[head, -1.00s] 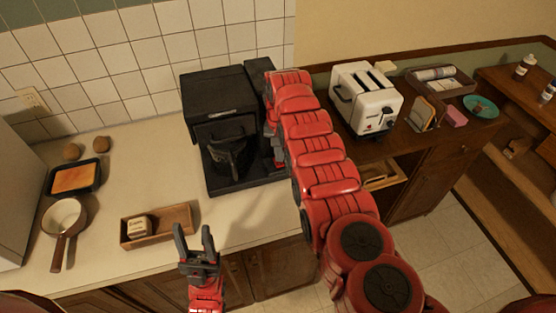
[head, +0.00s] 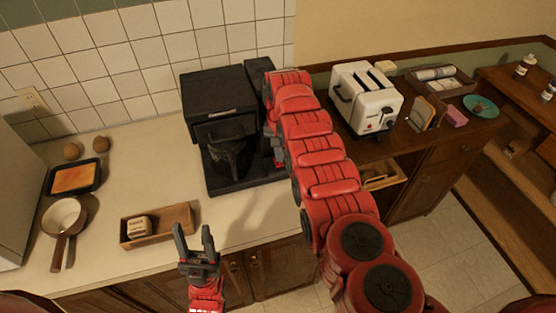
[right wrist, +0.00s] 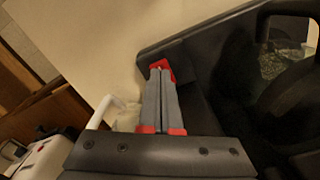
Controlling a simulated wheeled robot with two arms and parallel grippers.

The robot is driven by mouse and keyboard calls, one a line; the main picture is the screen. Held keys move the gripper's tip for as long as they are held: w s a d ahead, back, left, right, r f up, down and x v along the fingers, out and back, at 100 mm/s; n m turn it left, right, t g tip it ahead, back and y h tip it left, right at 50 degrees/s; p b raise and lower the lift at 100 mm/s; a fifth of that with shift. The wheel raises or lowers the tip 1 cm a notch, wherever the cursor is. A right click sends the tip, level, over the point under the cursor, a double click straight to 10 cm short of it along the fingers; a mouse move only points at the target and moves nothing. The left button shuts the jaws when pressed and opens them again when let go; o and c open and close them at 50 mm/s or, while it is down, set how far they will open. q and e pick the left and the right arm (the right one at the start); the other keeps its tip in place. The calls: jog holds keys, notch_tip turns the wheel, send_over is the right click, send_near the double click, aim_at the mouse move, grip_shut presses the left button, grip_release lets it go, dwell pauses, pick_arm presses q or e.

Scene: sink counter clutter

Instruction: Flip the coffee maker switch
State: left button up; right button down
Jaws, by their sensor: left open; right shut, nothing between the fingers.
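The black coffee maker (head: 213,95) stands upright on the counter against the tiled wall, with a dark carafe (head: 232,158) in it. Its dark body also fills the right part of the right wrist view (right wrist: 200,50). I cannot make out its switch in either view. My right arm reaches along the coffee maker's right side and hides most of the right gripper in the head view. In the right wrist view the right gripper (right wrist: 159,72) is shut and empty, its tips over or against the dark body; contact is unclear. My left gripper (head: 194,234) is open and empty at the counter's front edge.
A wooden tray (head: 180,213) with a small block lies left of the coffee maker. A pan (head: 65,216) and a dark dish (head: 96,176) stand further left. A white toaster (head: 365,97) stands right of my arm. Bare counter lies around the tray.

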jog(key=shift+f+b, duration=0.65)
jog(key=shift+f, duration=0.25)
jog(key=shift+s+r, duration=0.1)
dwell(0.3)
jog(key=shift+r+p, duration=0.95)
jog(key=shift+r, duration=0.3)
notch_tip(320, 180, up, 2)
jog(key=shift+r, duration=1.2)
